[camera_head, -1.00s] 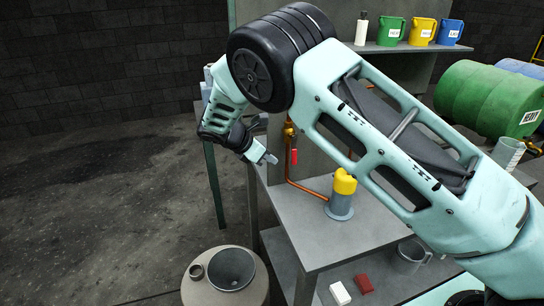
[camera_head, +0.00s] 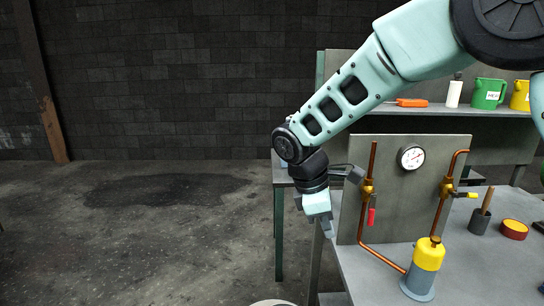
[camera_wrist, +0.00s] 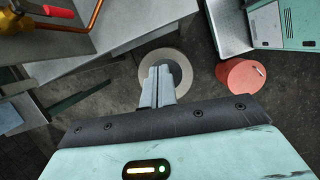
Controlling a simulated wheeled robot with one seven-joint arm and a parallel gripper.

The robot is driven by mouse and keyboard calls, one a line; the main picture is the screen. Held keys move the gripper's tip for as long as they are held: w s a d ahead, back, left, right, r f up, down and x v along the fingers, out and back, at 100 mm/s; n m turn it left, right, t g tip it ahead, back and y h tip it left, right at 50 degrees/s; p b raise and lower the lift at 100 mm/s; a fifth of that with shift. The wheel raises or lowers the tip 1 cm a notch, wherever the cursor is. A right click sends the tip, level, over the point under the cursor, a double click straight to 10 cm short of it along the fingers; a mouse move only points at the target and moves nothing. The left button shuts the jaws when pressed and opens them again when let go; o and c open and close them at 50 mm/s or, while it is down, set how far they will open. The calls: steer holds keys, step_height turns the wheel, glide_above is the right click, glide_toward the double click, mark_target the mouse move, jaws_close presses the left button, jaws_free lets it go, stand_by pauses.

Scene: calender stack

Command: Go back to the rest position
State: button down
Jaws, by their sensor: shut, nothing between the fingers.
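My gripper (camera_head: 328,228) hangs at the left edge of the workbench (camera_head: 480,262) in the head view, fingers pointing down. Its fingers are together with nothing between them. In the wrist view the closed gripper fingers (camera_wrist: 158,85) are in front of a round pale-topped stand (camera_wrist: 180,62) on the floor, well below them. The arm is bent and raised, reaching in from the upper right. The gripper is apart from the bench and the pipe panel beside it.
A panel (camera_head: 400,210) with copper pipes, a gauge (camera_head: 411,157) and a red-handled valve (camera_head: 371,216) stands close right of my gripper. A yellow-topped cylinder (camera_head: 426,262) stands on the bench. A red drum-like object (camera_wrist: 241,76) is on the floor. Floor at left is clear.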

steer(key=s+d+m+y, duration=0.1)
steer(key=s+m+y, duration=0.3)
steer(key=s, duration=2.3)
steer(key=m, duration=0.4)
steer(key=shift+s+r+y, duration=0.15)
steer(key=shift+r+y, duration=0.1)
steer(key=shift+y, duration=0.05)
